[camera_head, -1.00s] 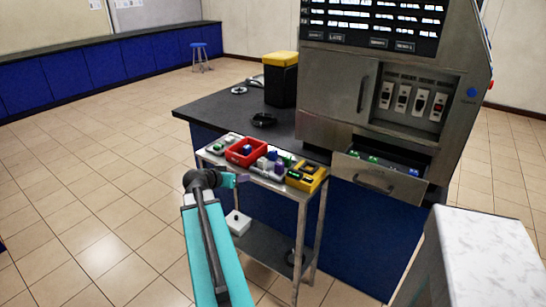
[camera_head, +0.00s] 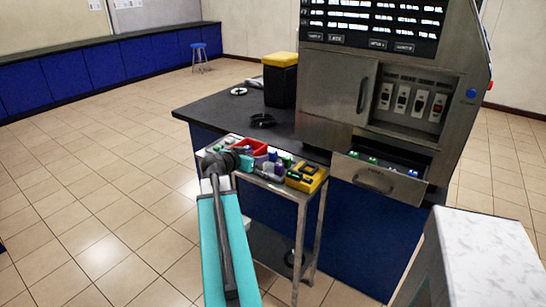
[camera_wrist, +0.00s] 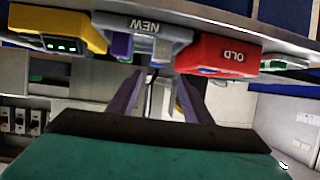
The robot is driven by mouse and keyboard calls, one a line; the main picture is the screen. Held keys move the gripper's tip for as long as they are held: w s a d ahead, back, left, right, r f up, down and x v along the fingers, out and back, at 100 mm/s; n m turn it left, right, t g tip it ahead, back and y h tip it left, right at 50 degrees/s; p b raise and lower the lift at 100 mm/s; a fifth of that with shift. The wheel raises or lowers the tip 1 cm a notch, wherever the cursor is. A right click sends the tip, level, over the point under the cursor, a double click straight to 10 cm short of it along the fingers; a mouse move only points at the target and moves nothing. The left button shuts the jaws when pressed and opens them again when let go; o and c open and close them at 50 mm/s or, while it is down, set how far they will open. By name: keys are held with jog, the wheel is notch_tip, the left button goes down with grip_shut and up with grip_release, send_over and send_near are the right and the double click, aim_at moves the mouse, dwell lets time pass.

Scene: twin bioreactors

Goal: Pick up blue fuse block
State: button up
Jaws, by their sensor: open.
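A small blue block (camera_head: 273,155), which looks like a blue fuse block, stands among the items in the middle of the cart top. In the wrist view a grey tray marked NEW (camera_wrist: 150,27) holds a purple-blue piece (camera_wrist: 120,44); I cannot tell if it is the same block. My gripper (camera_wrist: 160,100) is open, its two purple fingers apart with nothing clearly between them. It is at the cart's near edge, facing the NEW tray. In the head view my wrist hides part of the cart top.
A red bin marked OLD (camera_wrist: 218,54) stands beside the NEW tray, with a yellow device (camera_wrist: 62,30) on the other side. Behind the cart are the dark counter (camera_head: 215,108) and an open drawer (camera_head: 375,182) with small coloured pieces. Floor left of the cart is free.

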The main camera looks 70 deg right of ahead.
aim_at(271, 153)
jog(key=shift+p+x, duration=0.65)
jog(key=shift+x, duration=2.85)
jog(key=shift+d, duration=0.15)
jog(key=x, duration=0.1)
jog(key=p+x, duration=0.2)
jog(key=x, duration=0.1)
jog(key=shift+s+r, duration=0.25)
jog(key=shift+s, duration=0.05)
jog(key=shift+s+d+f, duration=0.1)
jog(key=shift+d+f, duration=0.2)
jog(key=shift+d, duration=0.1)
jog(key=c, duration=1.1)
jog(key=shift+c, duration=0.2)
